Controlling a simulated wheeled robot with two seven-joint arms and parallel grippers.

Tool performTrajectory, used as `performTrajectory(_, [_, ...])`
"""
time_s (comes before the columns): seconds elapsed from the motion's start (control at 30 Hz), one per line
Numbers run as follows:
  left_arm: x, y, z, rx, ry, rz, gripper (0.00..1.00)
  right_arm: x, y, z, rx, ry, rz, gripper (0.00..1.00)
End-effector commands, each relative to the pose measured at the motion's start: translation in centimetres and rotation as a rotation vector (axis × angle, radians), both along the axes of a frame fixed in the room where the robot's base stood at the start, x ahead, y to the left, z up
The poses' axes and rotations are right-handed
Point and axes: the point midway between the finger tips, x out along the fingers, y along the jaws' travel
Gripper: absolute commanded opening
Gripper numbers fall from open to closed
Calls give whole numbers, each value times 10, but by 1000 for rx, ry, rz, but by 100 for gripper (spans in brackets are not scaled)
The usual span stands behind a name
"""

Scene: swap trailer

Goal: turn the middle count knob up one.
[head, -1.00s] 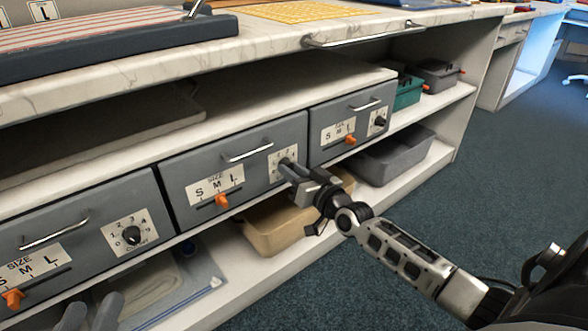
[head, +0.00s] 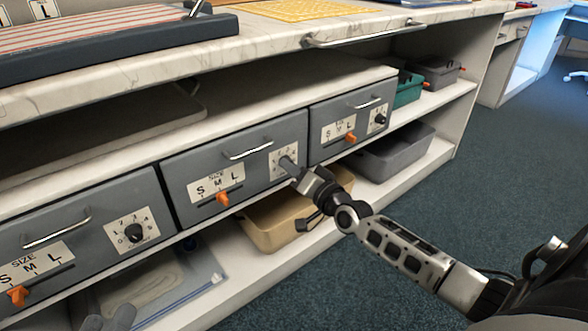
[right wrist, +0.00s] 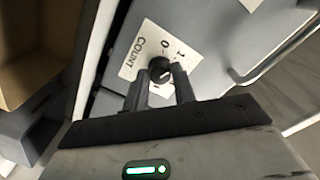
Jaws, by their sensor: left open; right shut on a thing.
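The middle drawer (head: 250,150) has a white count plate (head: 276,163) at its right end. My right gripper (head: 293,168) is at that plate, shut on the middle count knob. In the right wrist view, the black knob (right wrist: 160,68) sits between the two fingers (right wrist: 159,88), with the word COUNT and some numbers beside it. The fingers cover part of the dial, so I cannot tell the setting. In the head view the gripper hides the knob. My left gripper (head: 108,322) is open and empty at the bottom left edge, only its fingertips showing.
The left drawer (head: 85,205) and right drawer (head: 330,125) have their own black count knobs and orange size sliders. A tan bin (head: 270,235) and a grey bin (head: 395,155) stand on the shelf below. The counter edge overhangs above. The floor at right is clear.

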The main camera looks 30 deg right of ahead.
Motion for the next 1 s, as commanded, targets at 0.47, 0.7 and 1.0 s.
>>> performTrajectory(0.47, [0,0,0,0,-3,-1,48,0,0,0,0,0,0,48])
performTrajectory(0.7, [1,-1,2,2,-4,0,48,-3,0,0,-1,1,1,48])
performTrajectory(1.0, [3,2,6,88,-1,13,48,-55,-4,2,-3,6,2,48])
